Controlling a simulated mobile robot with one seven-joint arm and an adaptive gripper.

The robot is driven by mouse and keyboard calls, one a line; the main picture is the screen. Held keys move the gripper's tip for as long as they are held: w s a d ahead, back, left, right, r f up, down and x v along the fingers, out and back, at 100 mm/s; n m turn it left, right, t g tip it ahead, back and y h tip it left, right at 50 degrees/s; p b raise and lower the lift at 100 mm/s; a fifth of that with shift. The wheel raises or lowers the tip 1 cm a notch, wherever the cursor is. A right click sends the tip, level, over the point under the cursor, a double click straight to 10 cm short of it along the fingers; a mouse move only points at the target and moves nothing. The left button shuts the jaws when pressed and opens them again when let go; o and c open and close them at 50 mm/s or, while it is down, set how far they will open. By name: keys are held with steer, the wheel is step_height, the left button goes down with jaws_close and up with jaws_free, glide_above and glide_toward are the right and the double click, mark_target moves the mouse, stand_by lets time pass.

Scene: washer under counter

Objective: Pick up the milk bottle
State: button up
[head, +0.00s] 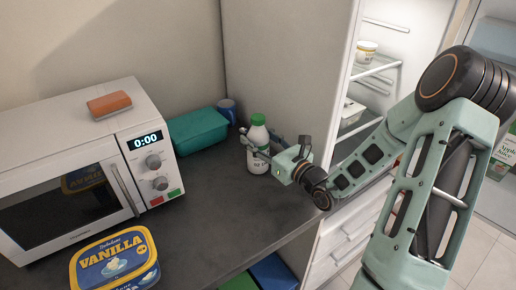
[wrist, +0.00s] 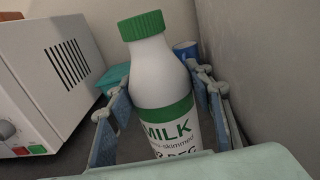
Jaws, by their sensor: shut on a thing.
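The milk bottle (head: 258,140) is white with a green cap and stands upright on the dark counter, near the side wall of the fridge. It also fills the middle of the wrist view (wrist: 160,80), where its green band and MILK label show. My gripper (head: 262,152) reaches in from the right at the height of the bottle's upper body. Its fingers lie on both sides of the bottle in the wrist view (wrist: 160,112), shut on it. The bottle's lower part is hidden by my gripper in the wrist view.
A white microwave (head: 70,190) with an orange sponge (head: 109,104) on top stands at the left. A teal container (head: 201,131) and a blue cup (head: 227,108) are behind the bottle. A vanilla tub (head: 115,262) sits in front. The open fridge (head: 345,110) is at the right.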

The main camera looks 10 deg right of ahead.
steer(key=c, duration=0.5)
steer(key=shift+c, duration=0.8)
steer(key=shift+r, duration=0.25)
